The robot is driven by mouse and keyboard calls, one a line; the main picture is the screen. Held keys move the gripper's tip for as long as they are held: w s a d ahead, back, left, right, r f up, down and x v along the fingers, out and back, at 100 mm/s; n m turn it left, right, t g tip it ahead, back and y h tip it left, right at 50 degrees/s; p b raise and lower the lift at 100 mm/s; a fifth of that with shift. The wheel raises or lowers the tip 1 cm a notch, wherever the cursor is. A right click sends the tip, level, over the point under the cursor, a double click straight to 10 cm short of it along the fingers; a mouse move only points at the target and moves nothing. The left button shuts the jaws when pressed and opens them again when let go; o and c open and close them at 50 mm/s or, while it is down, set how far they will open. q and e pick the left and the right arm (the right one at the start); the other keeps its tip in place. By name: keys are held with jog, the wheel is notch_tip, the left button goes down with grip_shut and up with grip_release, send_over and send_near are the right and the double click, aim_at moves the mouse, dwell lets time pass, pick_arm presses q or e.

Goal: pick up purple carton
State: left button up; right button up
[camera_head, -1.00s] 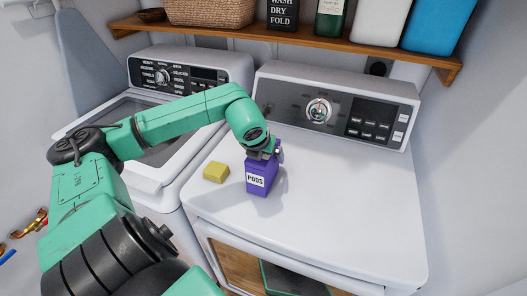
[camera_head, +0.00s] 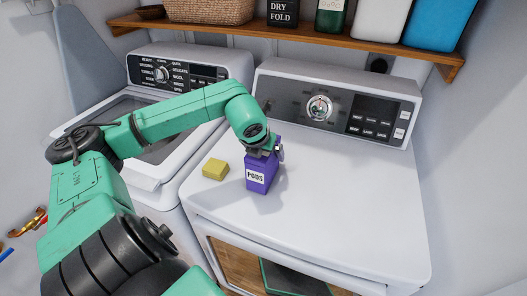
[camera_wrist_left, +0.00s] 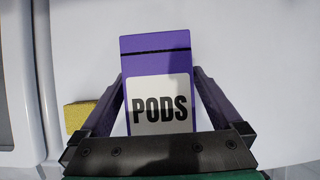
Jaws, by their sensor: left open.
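The purple carton (camera_head: 261,172), with a white label reading PODS, stands upright on top of the right-hand machine. My left gripper (camera_head: 264,148) is at the upper part of the carton. In the left wrist view, the carton (camera_wrist_left: 157,58) lies between the two fingers of my left gripper (camera_wrist_left: 159,78), one on each side. The jaws are open; whether a finger touches the carton cannot be told. My right gripper is not in view.
A yellow sponge-like block (camera_head: 215,169) lies just left of the carton, and also shows in the left wrist view (camera_wrist_left: 78,116). The machine top (camera_head: 350,205) is clear to the right. A control panel (camera_head: 335,106) rises behind, under a wooden shelf (camera_head: 290,35).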

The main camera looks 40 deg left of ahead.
pick_arm(q)
jog(key=shift+c, duration=0.3)
grip_shut()
notch_tip(320, 180, up, 7)
jog(key=shift+w+r+p, duration=0.1)
jog(key=shift+w+p, duration=0.05)
jog(key=shift+p, duration=0.2)
notch_tip(320, 180, up, 13)
jog(key=p, duration=0.3)
jog(key=shift+r, duration=0.2)
